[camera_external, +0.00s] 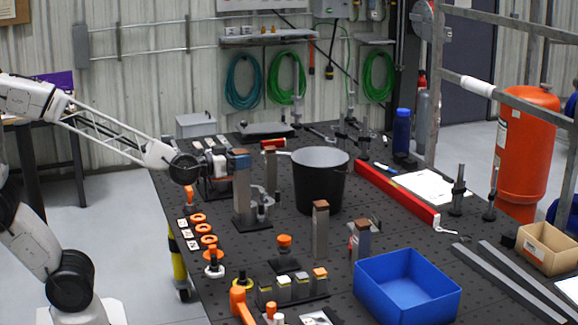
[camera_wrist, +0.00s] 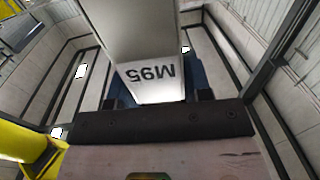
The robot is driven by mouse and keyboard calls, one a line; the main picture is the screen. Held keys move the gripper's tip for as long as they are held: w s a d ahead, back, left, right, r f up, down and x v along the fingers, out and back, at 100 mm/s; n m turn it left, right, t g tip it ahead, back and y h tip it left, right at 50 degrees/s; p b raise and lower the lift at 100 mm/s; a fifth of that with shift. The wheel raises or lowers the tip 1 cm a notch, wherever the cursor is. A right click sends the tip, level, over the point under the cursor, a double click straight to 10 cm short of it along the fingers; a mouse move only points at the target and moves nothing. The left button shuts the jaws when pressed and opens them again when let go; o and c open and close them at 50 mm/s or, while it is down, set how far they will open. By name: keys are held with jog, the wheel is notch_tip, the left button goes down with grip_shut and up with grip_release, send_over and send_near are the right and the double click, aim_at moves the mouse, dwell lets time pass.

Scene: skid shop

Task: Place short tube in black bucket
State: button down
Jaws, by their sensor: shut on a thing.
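In the wrist view, a pale grey part marked M95 (camera_wrist: 150,82) runs down the middle; the fingertips cannot be made out clearly there.
A blue bin (camera_external: 407,287) is at the front right. A red beam (camera_external: 396,194) lies right of the bucket. Orange-ringed parts (camera_external: 207,240) line the left edge.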

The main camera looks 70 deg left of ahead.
notch_tip(320, 180, up, 14)
jog(key=w+a+r+n+y, duration=0.1)
jog(key=w+a+y, duration=0.1)
jog(key=w+a, duration=0.75)
jog(key=w+a+r+n+y, duration=0.15)
jog(key=w+a, duration=0.45)
jog(key=w, duration=0.7)
jog(key=w+a+f+n+g+y, duration=0.1)
jog(key=w+a+f+y, duration=0.15)
jog(key=w+a, duration=0.9)
notch_tip(320, 180, down, 6)
jog(key=s+a, duration=0.1)
jog(key=s, duration=0.1)
jog(key=shift+r, duration=0.15)
notch_tip(320, 180, down, 14)
